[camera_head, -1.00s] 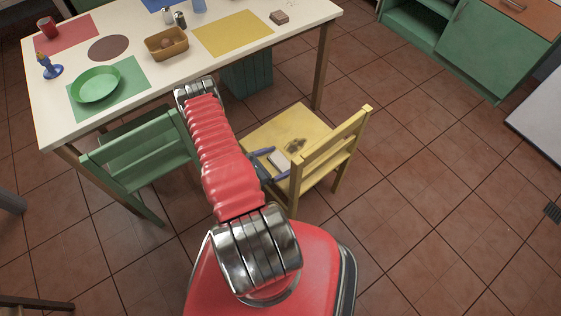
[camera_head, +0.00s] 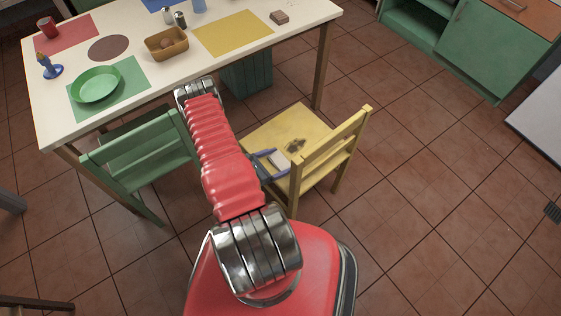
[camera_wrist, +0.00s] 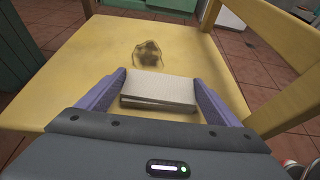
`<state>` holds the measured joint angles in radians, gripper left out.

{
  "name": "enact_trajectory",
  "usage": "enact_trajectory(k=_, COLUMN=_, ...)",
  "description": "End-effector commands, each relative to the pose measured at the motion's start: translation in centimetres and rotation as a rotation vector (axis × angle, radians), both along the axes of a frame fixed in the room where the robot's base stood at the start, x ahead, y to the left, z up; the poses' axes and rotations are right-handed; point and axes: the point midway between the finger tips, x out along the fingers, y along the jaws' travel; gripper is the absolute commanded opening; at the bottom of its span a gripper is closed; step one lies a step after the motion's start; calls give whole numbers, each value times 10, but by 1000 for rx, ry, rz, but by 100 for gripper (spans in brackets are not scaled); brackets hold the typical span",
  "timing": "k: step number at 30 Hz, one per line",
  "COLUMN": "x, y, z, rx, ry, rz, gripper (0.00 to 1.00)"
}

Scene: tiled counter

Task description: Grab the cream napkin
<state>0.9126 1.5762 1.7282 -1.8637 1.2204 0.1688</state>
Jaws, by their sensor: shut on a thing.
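The cream napkin (camera_wrist: 158,90) is a folded, flat off-white stack over the seat of the yellow chair. My gripper (camera_wrist: 160,85) has its two blue-purple fingers at the napkin's left and right ends, shut on it. In the head view the napkin (camera_head: 281,161) shows small and pale between the fingers of my gripper (camera_head: 276,160), near the chair's backrest. I cannot tell whether the napkin still touches the seat. My arm hides part of the gripper in the head view.
A green chair (camera_head: 140,155) stands at the left by the white table (camera_head: 215,68). Tiled floor (camera_head: 430,190) at the right is clear.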

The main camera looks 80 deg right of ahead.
Motion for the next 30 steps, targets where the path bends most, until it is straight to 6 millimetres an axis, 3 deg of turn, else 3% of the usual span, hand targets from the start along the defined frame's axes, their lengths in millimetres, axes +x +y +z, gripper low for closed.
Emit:
enact_trajectory(k=14, x=0, y=0, z=8, rx=0, ry=0, rz=0, gripper=64)
enact_trajectory(k=30, x=0, y=-1, z=77, rx=-1, ry=-1, rz=-1, gripper=64)
